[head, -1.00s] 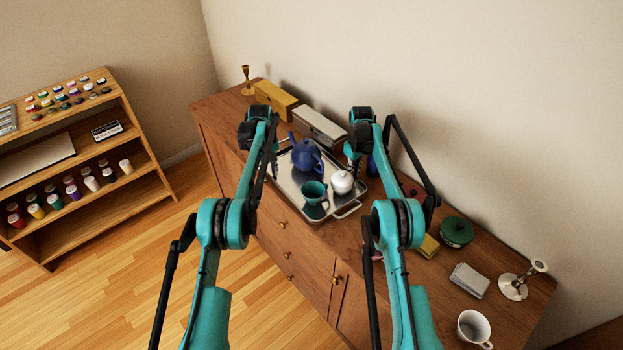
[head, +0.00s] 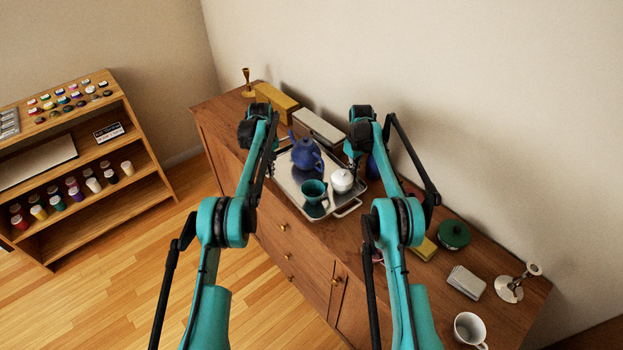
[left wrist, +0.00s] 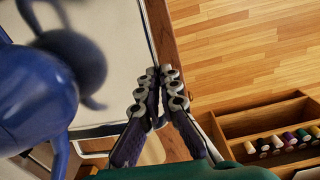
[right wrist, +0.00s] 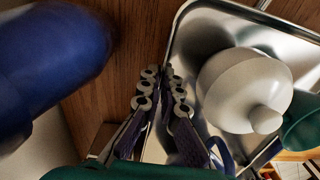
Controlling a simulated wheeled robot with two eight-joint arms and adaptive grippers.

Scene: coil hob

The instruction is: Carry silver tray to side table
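The silver tray (head: 285,181) is over the wooden sideboard, near its middle, and looks about level. It carries a blue teapot (head: 306,155), a green cup (head: 314,191) and a white lidded pot (head: 342,181). My left gripper (left wrist: 160,80) is shut on the tray's rim at the front-left side; its tips are hidden behind my arm in the head view. My right gripper (right wrist: 164,82) is shut on the rim at the opposite side, near the white pot (right wrist: 240,90). I cannot tell how far the tray is above the wood.
A yellow box (head: 277,102) and a grey box (head: 319,127) stand behind the tray. A green lidded pot (head: 455,234), a silver case (head: 466,282), a candlestick (head: 510,287) and a white mug (head: 470,328) are at the right. A shelf (head: 150,195) stands left; the floor between is clear.

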